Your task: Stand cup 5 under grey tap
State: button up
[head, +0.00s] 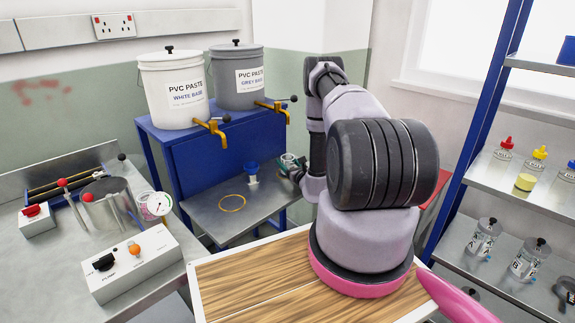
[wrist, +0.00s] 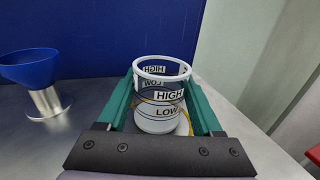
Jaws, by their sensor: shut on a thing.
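My gripper (wrist: 163,108) is shut on a clear cup (wrist: 160,98), with one green finger on each side. The cup is upright, with a white rim and HIGH and LOW marks; no number 5 is readable. In the head view the cup (head: 289,159) is small, over the right part of the metal shelf, beside my gripper (head: 296,170). The grey tap (head: 274,107), brass-coloured, sticks out from the grey PVC paste bucket (head: 237,90), above the cup in the picture. I cannot tell whether the cup touches the shelf.
A blue funnel on a metal stand (wrist: 38,85) is left of the cup; it also shows in the head view (head: 252,170). A yellow arc (wrist: 187,121) shows beside the cup's base. A blue panel (wrist: 100,35) rises behind.

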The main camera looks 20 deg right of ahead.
jog(key=shift+f, duration=0.3)
jog(key=o, duration=1.3)
jog(key=shift+f, duration=0.15)
jog(key=shift+o, duration=0.2)
jog(key=shift+s, duration=0.3)
jog(key=s, duration=1.1)
jog(key=shift+s+d, duration=0.2)
jog(key=shift+s, duration=0.05)
jog(key=shift+s, duration=0.1)
